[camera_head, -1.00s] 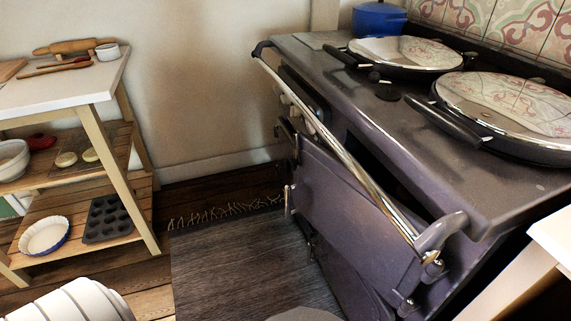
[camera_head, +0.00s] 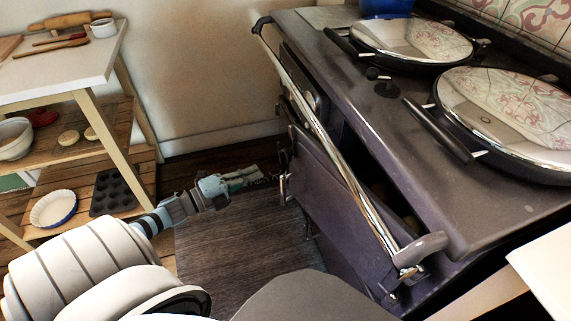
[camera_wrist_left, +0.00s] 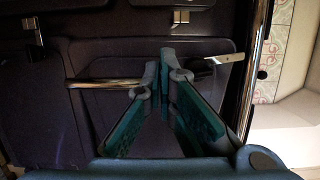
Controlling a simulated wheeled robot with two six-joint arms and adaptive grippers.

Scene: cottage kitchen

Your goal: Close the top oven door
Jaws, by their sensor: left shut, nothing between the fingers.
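The purple-grey range cooker (camera_head: 440,185) stands at the right in the head view. Its upper oven door (camera_head: 325,200) stands ajar, with a dark gap behind its near upper part. The chrome front rail (camera_head: 330,140) runs across in front of the cooker. My left gripper (camera_head: 258,176) is shut and empty, above the dark mat and left of the door, apart from it in the head view. In the left wrist view, its teal fingers (camera_wrist_left: 164,62) meet at the tips in front of a dark door panel (camera_wrist_left: 110,62). My right gripper is out of view.
The dark mat (camera_head: 235,250) covers the floor before the cooker. A shelved side table (camera_head: 75,70) stands at the left. Two chrome-lidded hotplates (camera_head: 415,40) are on top of the cooker. A pale worktop corner (camera_head: 550,265) juts in at the lower right.

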